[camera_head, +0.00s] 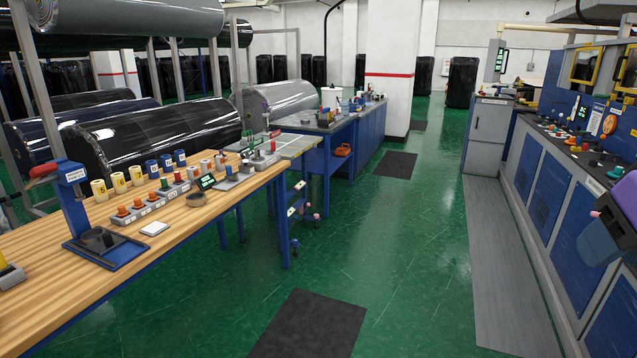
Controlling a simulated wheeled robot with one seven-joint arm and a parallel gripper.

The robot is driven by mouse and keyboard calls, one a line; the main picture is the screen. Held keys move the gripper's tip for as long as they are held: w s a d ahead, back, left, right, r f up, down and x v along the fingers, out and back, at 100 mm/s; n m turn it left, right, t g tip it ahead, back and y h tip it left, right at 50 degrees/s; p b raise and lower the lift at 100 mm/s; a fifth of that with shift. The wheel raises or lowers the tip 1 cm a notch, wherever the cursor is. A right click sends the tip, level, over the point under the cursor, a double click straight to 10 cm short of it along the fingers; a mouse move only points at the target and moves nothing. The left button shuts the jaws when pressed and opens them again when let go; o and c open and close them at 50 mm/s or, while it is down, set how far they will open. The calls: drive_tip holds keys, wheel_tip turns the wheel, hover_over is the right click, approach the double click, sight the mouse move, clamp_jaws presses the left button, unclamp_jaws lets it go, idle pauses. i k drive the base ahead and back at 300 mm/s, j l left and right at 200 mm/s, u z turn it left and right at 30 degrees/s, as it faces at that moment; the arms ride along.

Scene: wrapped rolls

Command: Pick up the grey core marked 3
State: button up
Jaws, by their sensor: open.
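Several upright cores stand in a row along the back of the wooden workbench (200,215). At the right end of that row are light grey cores (205,167); their marks are too small to read, so I cannot tell which is the 3. Left of them are blue cores (167,163), then yellow cores (118,183). All stand apart from me on the left side of the head view.
A grey rack with orange and other small pieces (140,207), a small lit display (207,182) and a brown ring (196,200) lie before the cores. A blue press stand (75,205) is at left. Machine cabinets (550,190) line the right. Green floor between is open.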

sight(220, 165)
drive_tip(key=i+l+z, duration=0.15)
drive_tip(key=i, duration=0.7)
drive_tip(key=i+l+z, duration=0.2)
drive_tip(key=i, duration=0.7)
drive_tip(key=i+l+u, duration=0.1)
drive_tip(key=i+u, duration=0.35)
drive_tip(key=i+l+u, duration=0.2)
drive_tip(key=i+u, duration=0.25)
drive_tip(key=i+l+u, duration=0.25)
drive_tip(key=u, duration=0.2)
drive_tip(key=i+l+u, duration=0.3)
drive_tip(key=l+u, duration=0.15)
drive_tip(key=i+l+u, duration=0.15)
drive_tip(key=l+u, duration=0.3)
drive_tip(key=l, duration=0.15)
drive_tip(key=i+l+u, duration=0.1)
drive_tip(key=l+u, duration=0.35)
drive_tip(key=l, duration=0.15)
